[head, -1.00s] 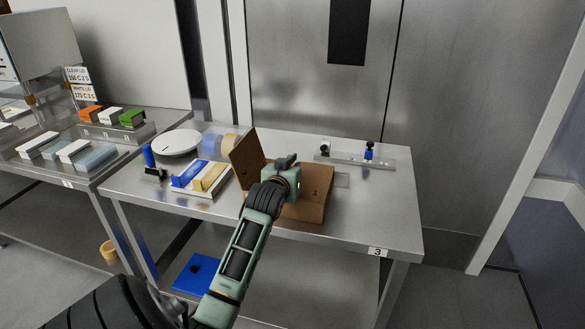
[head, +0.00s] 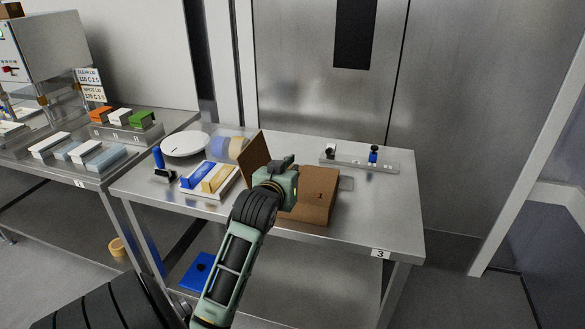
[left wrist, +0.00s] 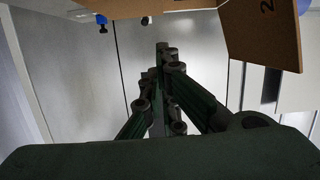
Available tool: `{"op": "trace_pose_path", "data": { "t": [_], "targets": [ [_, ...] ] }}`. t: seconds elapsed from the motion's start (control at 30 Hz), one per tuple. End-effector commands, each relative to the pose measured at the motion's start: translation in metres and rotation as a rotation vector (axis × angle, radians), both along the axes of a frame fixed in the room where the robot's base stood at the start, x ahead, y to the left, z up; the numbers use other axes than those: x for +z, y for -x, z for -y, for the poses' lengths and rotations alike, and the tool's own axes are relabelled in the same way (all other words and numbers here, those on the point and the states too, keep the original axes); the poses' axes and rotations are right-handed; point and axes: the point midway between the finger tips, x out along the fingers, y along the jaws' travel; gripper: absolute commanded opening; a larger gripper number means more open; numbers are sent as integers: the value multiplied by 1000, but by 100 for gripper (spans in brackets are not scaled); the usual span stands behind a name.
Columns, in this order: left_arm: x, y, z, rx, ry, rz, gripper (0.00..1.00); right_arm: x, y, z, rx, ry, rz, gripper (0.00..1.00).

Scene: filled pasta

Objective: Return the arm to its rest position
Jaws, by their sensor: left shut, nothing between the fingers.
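My left gripper (head: 288,163) is over the steel table marked 3 (head: 400,225), in front of a brown board assembly. Its upright panel (head: 254,158) rises to the left of the gripper and its lower brown part (head: 318,200) lies to the right, partly hidden by the gripper and arm. In the left wrist view the fingers (left wrist: 161,50) are shut together with nothing between them. A brown panel (left wrist: 262,30) shows at the top right of that view. My right gripper is not in view.
A second bench (head: 90,180) stands left. Clear tabletop lies at the right.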

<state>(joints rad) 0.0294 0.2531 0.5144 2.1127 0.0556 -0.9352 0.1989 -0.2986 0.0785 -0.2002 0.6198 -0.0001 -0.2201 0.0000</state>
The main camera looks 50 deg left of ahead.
Motion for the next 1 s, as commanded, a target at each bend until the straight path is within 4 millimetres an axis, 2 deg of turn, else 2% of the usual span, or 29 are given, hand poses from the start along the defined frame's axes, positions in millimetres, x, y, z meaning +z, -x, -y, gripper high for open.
{"op": "trace_pose_path", "data": {
  "t": [0.33,0.47,0.57,0.63,0.7,0.8,0.9,1.0],
  "targets": [
    [-1,5,4,-3,2,-7,0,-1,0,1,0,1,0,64],
    [-27,8,28,-44,6,-83,0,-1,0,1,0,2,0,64],
    [-67,20,68,-115,13,-211,0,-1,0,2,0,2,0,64],
    [-102,36,105,-179,20,-324,0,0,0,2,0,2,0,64],
    [-135,59,142,-247,30,-440,0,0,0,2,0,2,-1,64],
    [-173,97,191,-341,49,-592,0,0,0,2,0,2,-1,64],
    [-200,134,230,-421,68,-715,0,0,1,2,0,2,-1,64],
    [-217,168,260,-487,85,-813,0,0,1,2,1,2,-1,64]
  ]
}}
